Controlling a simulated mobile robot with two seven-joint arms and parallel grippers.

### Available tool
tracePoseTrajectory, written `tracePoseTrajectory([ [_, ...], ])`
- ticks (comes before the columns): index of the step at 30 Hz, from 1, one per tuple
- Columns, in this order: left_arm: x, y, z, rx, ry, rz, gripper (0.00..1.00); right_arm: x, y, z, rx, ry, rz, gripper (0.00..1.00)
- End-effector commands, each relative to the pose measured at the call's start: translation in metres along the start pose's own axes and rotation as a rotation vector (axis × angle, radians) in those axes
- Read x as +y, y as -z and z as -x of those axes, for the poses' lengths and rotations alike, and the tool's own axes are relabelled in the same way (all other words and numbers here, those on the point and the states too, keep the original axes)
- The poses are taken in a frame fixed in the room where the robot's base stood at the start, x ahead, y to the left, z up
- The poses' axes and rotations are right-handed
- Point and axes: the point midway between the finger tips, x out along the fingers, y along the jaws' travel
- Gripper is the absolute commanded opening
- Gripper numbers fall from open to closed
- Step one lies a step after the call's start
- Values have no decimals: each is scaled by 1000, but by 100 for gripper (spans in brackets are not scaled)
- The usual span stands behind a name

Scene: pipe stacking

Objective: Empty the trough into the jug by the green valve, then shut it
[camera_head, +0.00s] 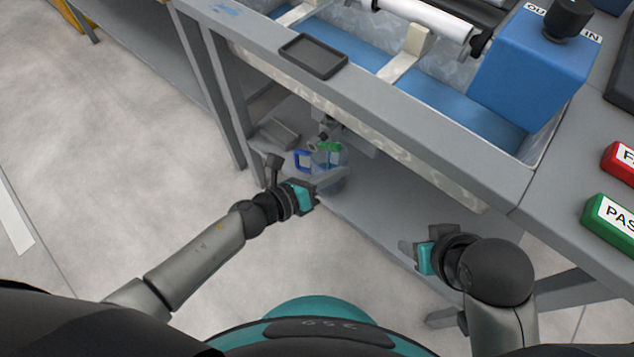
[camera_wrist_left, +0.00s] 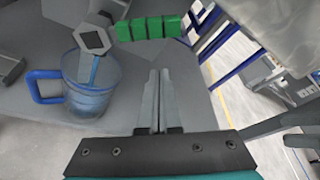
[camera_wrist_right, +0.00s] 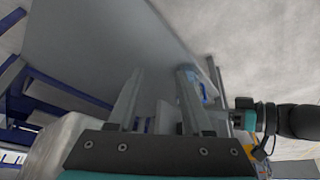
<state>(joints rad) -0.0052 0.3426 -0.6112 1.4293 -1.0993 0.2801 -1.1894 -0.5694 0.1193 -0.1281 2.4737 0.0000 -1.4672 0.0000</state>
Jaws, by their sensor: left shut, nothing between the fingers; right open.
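The trough (camera_head: 350,22) is set into the bench at the top of the head view, with blue along its bottom. Below it, the clear jug (camera_wrist_left: 92,95) with a blue handle (camera_wrist_left: 42,88) stands on the lower shelf, under a grey spout. A blue strip like a stream runs from the spout into the jug, which holds bluish liquid. The green valve handle (camera_wrist_left: 148,28) lies crosswise beside the spout; it also shows in the head view (camera_head: 330,147). My left gripper (camera_wrist_left: 155,95) is shut and empty, short of the valve handle. My right gripper (camera_wrist_right: 158,95) is open and empty.
A blue box (camera_head: 530,65) with a black knob stands over the trough's right end. A dark tray (camera_head: 313,56) sits on the bench edge. Green (camera_head: 612,222) and red (camera_head: 622,160) blocks lie at the right. The lower shelf (camera_head: 375,215) is mostly bare.

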Motion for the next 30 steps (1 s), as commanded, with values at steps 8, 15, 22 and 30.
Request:
tracePoseTrajectory([
  [8,0,-32,13,1,0,-2,0,-1,-7,-21,-36,2,1,50],
  [15,0,-38,16,0,0,0,0,-1,-9,-27,-42,3,1,50],
  [22,0,-38,16,0,0,1,0,-1,-9,-27,-41,2,1,50],
  [30,0,-39,16,0,12,35,0,-1,-9,-27,-41,2,1,50],
])
